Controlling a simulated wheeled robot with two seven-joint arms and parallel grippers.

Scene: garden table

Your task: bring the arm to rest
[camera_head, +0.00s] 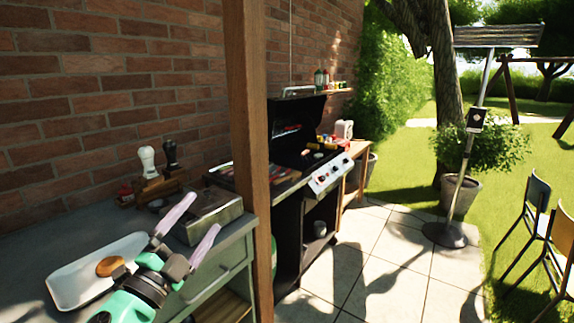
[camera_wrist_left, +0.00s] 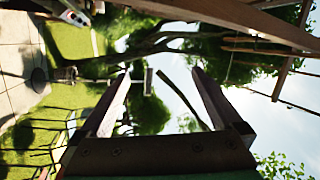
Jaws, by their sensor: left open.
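My left gripper (camera_head: 190,229) is raised in front of the grey counter in the head view, its two pale fingers apart and nothing between them. In the left wrist view its open fingers (camera_wrist_left: 158,92) point out at trees, sky and lawn, with no object between them. Its green and black wrist overlaps the right end of a white tray (camera_head: 70,285). A round brown item (camera_head: 110,265) lies on that tray. My right gripper is not in view.
A wooden post (camera_head: 248,150) stands just right of the left gripper. Behind it are a metal box (camera_head: 215,216) on the counter and an open black grill (camera_head: 300,150) with food on it.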

